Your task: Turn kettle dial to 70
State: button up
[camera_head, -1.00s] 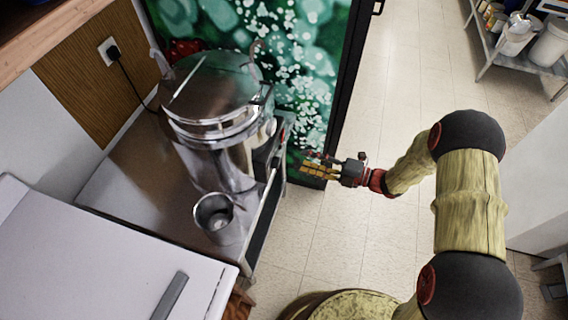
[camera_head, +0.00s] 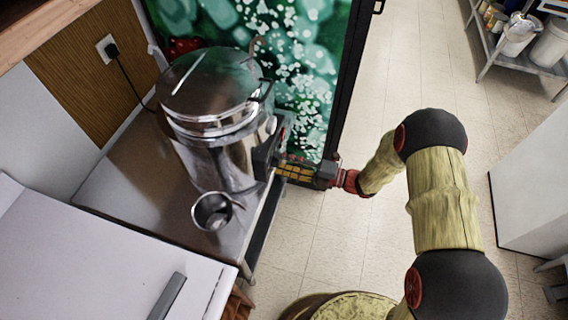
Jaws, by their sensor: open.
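The kettle (camera_head: 215,120) is a large shiny metal urn with a lid, standing on a steel counter (camera_head: 130,175). A dark control block (camera_head: 268,150) sticks out from its right side. The dial itself cannot be made out; it seems to be hidden between this block and my gripper. My gripper (camera_head: 284,166) is open, with its yellow-padded fingers pointing left at the control block's right face. Its fingertips are close to the block; I cannot tell whether they touch it.
A small metal cup (camera_head: 212,211) stands in front of the kettle near the counter's edge. A white appliance top (camera_head: 95,255) fills the lower left. A green patterned panel (camera_head: 310,70) stands behind. A black cord runs to a wall socket (camera_head: 108,47).

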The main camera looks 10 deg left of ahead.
jog(key=shift+c, duration=0.6)
jog(key=c, duration=1.1)
